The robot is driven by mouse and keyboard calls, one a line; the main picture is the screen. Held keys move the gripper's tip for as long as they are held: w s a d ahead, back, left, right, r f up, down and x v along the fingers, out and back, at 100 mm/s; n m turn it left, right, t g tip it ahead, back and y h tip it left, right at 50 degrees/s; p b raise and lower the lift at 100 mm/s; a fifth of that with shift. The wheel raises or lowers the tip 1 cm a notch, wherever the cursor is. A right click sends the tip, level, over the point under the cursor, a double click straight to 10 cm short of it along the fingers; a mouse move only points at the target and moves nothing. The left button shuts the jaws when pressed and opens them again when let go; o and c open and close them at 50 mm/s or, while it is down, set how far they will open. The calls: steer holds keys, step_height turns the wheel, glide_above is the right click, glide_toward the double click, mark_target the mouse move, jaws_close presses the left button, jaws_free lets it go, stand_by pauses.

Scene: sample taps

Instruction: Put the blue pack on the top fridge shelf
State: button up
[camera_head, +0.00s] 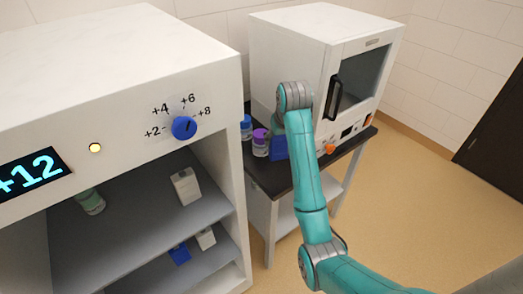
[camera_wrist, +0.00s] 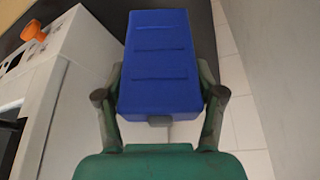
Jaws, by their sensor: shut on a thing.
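The blue pack (camera_wrist: 160,45) is a ridged block held between the fingers of my gripper (camera_wrist: 160,95), which is shut on it. In the head view the pack (camera_head: 278,147) shows partly behind my arm, by the dark table; my gripper is mostly hidden there. I cannot tell whether the pack touches the table. The open-fronted fridge (camera_head: 217,115) stands at left, with a blue dial and a display reading +12. Its top shelf (camera_head: 135,215) holds a greenish bottle (camera_head: 90,202) at left and a white container (camera_head: 186,186) at right.
The lower fridge shelf holds a small blue item (camera_head: 180,254) and a white one (camera_head: 206,238). Purple-capped (camera_head: 260,143) and blue-capped (camera_head: 246,127) jars stand beside the pack. A white cabinet (camera_head: 295,60) with a dark window stands on the table. The top shelf's middle is bare.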

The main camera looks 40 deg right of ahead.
steer(key=shift+f, duration=4.8)
steer(key=o, duration=1.8)
steer(key=shift+f, duration=0.15)
steer(key=shift+c, duration=0.2)
